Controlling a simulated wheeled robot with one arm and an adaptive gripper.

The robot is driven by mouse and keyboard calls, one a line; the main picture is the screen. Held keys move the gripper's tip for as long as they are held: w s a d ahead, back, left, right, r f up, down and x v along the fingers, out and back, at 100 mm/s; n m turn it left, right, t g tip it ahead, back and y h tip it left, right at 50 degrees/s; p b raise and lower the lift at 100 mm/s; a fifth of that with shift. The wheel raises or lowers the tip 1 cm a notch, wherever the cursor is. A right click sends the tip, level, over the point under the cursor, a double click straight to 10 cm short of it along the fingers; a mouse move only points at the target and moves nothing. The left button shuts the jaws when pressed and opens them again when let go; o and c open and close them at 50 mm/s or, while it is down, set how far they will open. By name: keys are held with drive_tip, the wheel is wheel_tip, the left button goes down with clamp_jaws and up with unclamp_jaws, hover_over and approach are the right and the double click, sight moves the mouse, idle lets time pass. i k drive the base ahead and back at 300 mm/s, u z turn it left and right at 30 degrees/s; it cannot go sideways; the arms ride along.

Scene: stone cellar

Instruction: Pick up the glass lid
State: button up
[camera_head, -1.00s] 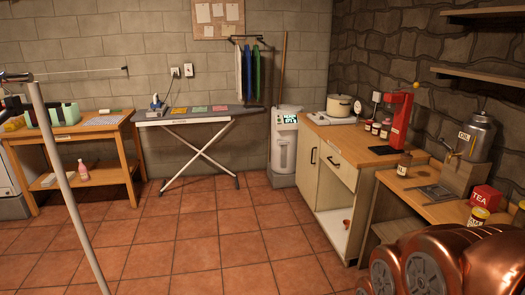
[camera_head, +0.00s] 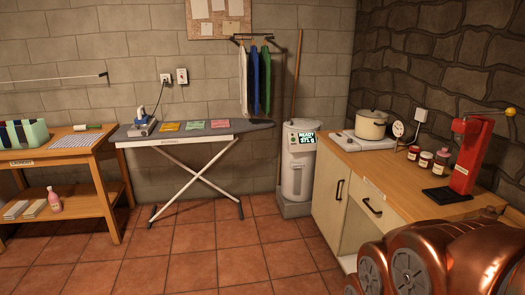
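A cream pot (camera_head: 371,126) stands on a white hot plate at the far end of the wooden counter on the right. A lid with a small knob (camera_head: 372,112) seems to sit on top of the pot; it is too small to tell whether it is glass. No other lid is clear to me. My copper arm (camera_head: 430,268) fills the lower right corner and hides part of the counter's front. My gripper does not show in this view.
The counter (camera_head: 405,182) also bears several jars, a small dial and a red press (camera_head: 472,150). An ironing board (camera_head: 190,134) and a white appliance (camera_head: 298,160) stand along the back wall. The tiled floor (camera_head: 215,245) before them is clear.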

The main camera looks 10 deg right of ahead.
sight(372, 113)
drive_tip(key=z, duration=0.1)
drive_tip(key=i, duration=1.75)
drive_tip(key=z, duration=0.5)
drive_tip(key=i, duration=2.3)
drive_tip(key=z, duration=0.25)
